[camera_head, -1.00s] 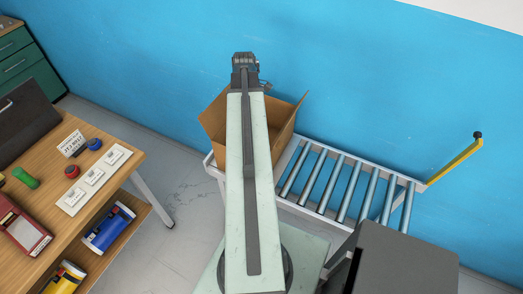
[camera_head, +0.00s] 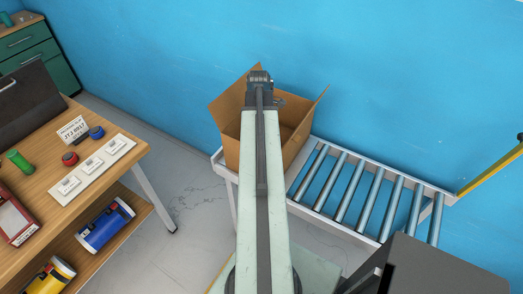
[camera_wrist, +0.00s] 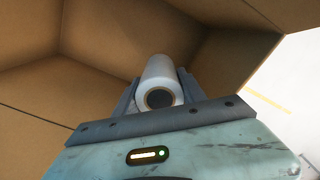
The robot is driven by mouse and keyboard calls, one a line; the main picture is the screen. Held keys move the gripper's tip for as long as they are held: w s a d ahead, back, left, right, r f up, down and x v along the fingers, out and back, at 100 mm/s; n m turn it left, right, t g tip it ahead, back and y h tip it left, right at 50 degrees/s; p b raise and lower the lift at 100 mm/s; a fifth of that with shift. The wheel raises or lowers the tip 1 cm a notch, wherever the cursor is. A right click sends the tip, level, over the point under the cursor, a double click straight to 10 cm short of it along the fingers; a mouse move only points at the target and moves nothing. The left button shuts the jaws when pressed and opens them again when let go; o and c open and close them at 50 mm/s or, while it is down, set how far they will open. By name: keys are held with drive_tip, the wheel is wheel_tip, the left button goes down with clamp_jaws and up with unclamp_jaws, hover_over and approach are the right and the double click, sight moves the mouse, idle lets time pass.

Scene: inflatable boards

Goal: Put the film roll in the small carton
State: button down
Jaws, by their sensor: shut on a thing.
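The film roll (camera_wrist: 162,75) is a white cylinder with a dark core, seen end-on in the wrist view. My gripper (camera_wrist: 158,88) is shut on it, with a finger on each side. The brown cardboard carton (camera_wrist: 100,50) fills most of the wrist view around and beyond the roll. In the head view the open carton (camera_head: 296,112) stands at the left end of the roller conveyor with its flaps up. My arm reaches over it and hides its middle. The roll and the fingertips are hidden in the head view. I cannot tell how deep the roll is.
The roller conveyor (camera_head: 366,200) runs right from the carton. A wooden table (camera_head: 135,153) with buttons, a green cylinder and a card stands at the left, with coloured rolls on its lower shelf. A blue wall (camera_head: 400,80) is behind. Floor between table and conveyor is clear.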

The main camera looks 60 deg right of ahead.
drive_tip(key=shift+f+b, duration=2.6)
drive_tip(key=shift+f, duration=0.75)
drive_tip(key=c, duration=0.7)
unclamp_jaws()
drive_tip(key=shift+r, duration=0.15)
wheel_tip(320, 180, up, 13)
drive_tip(key=p, duration=1.3)
drive_tip(key=shift+r+p, duration=0.15)
drive_tip(key=shift+p, duration=0.15)
